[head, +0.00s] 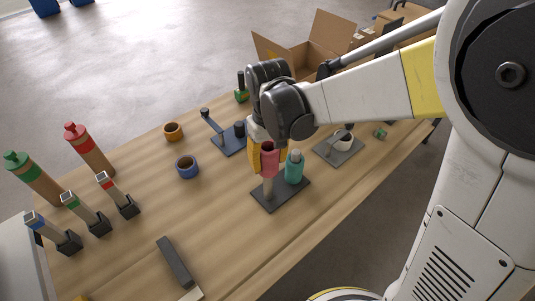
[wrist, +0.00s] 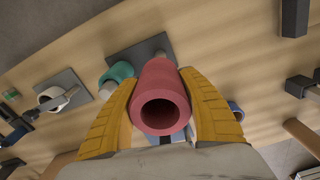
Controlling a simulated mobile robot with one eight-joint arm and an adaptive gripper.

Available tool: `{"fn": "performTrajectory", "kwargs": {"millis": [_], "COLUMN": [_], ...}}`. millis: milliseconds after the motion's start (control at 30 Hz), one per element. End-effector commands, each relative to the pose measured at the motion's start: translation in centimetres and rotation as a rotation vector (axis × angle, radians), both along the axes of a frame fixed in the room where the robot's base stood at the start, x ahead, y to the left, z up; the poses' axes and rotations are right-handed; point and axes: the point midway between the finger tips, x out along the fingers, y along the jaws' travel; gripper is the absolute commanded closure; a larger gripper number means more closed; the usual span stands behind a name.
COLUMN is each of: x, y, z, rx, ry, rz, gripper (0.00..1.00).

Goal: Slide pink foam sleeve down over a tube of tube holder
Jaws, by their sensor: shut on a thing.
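The pink foam sleeve (head: 269,160) is upright between the yellow fingers of my gripper (head: 267,152), which is shut on it. In the wrist view the sleeve (wrist: 160,75) shows its open end between the fingers (wrist: 158,82); its hole is dark inside. The tube holder has a dark base plate (head: 266,203). Its bare pale tube (head: 268,189) shows directly below the sleeve, in line with it. I cannot tell whether the tube's top is inside the sleeve. A teal sleeve (head: 294,170) sits around the holder's other tube, just right of the pink sleeve.
A blue tape roll (head: 187,167) and an orange one (head: 173,131) lie to the left. A dark stand (head: 230,142) is behind, and a grey plate with a white roll (head: 338,148) is at the right. Bottles (head: 88,150) stand far left.

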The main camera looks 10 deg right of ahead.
Motion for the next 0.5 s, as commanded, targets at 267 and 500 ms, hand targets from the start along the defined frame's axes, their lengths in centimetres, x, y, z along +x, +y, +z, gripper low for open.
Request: {"fn": "performTrajectory", "kwargs": {"millis": [267,500], "x": [0.00,0.00], "y": [0.00,0.00], "z": [-0.45,-0.81], "rx": [0.000,0.000], "ry": [0.000,0.000], "rz": [0.000,0.000], "gripper": [0.67,0.67]}}
